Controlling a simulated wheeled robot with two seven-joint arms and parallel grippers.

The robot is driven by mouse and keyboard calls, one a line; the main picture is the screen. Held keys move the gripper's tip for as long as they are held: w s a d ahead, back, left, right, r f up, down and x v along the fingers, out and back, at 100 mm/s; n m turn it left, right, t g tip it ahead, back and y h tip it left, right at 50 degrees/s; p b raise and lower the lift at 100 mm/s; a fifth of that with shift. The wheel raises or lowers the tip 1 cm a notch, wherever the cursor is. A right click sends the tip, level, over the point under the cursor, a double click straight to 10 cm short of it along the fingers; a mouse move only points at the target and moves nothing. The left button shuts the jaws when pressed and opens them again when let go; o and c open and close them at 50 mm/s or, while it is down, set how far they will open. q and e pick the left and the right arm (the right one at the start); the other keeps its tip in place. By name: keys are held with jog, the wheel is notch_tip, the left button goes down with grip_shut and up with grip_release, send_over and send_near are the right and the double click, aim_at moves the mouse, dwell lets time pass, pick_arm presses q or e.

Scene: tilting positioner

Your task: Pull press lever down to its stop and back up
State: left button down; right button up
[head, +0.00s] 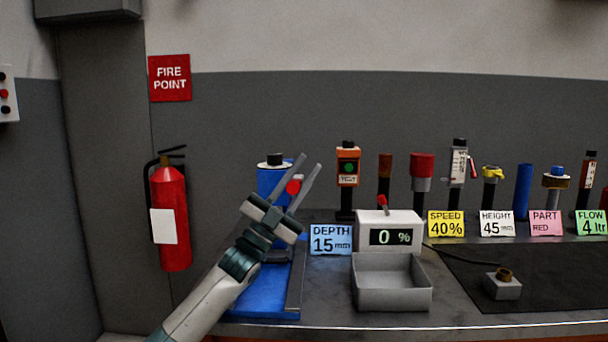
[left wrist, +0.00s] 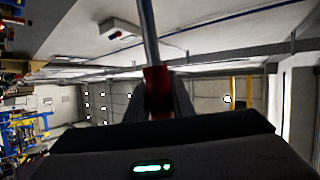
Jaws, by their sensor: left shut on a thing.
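The blue press (head: 270,180) stands on the bench left of centre, with a black-topped head and a blue base (head: 258,306). My left arm reaches up in front of it and hides much of its body. My left gripper (head: 310,163) is shut on the red knob (head: 293,186) of the press lever. In the left wrist view the red knob (left wrist: 156,88) sits between the two dark fingers, and the metal lever rod (left wrist: 148,35) runs up from it. The lever's pivot is hidden. My right gripper is not in view.
A blue depth card (head: 331,240) stands right of the press. A grey box with a 0 % display (head: 391,237) and an open tray (head: 392,299) is beside it. Several cards and devices line the bench at right. A fire extinguisher (head: 169,218) hangs at left.

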pick_arm(q)
jog(key=shift+d+f, duration=0.2)
jog(key=shift+f, duration=0.3)
jog(key=c, duration=1.8)
grip_release()
jog(key=shift+o, duration=1.3)
jog(key=shift+a, duration=0.1)
jog(key=shift+s+r, duration=0.1)
jog(key=shift+r, duration=0.05)
jog(key=shift+a, duration=0.1)
